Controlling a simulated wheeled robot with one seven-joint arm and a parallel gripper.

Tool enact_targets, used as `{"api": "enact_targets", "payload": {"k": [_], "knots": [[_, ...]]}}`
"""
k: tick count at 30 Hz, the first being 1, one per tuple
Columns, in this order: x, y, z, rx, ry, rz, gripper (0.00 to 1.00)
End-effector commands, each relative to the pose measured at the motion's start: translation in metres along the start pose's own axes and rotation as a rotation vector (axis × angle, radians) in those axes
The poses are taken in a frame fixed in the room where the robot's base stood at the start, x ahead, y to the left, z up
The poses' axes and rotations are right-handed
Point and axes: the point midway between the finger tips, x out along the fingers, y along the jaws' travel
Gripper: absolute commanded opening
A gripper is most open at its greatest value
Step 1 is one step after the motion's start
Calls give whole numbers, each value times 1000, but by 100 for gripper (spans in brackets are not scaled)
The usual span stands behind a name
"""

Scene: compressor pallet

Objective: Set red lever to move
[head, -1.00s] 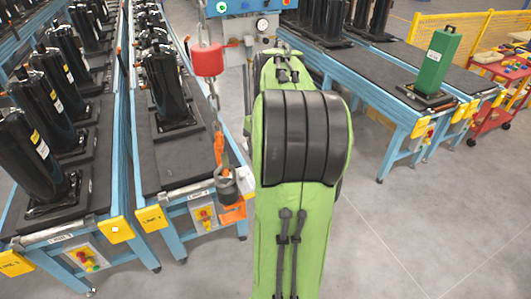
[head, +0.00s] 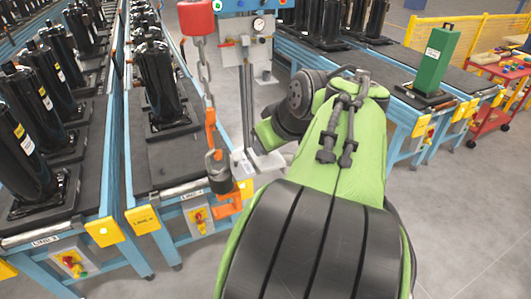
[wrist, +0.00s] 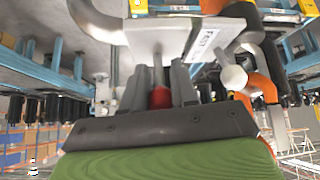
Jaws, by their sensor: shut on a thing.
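The red lever (wrist: 160,98) shows as a small red piece between the fingers of my gripper (wrist: 158,80) in the wrist view. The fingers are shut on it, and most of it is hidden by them. Just beyond the fingertips is a pale plate (wrist: 155,36) with a printed label (wrist: 208,40), whose text is hard to read at this angle. In the head view a pale plate (head: 262,161) shows near the far end of my arm. There the lever and my fingertips cannot be made out.
Blue-framed lines (head: 167,227) with black compressors (head: 162,85) stand left and behind. A green box (head: 433,60) stands on the right line. Grey floor is open at the right.

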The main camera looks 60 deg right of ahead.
Motion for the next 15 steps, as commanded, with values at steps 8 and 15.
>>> {"api": "enact_targets", "payload": {"k": [8,15], "knots": [[0,-1,7,-16,161,32,0],[-3,-2,8,-20,219,41,0]]}}
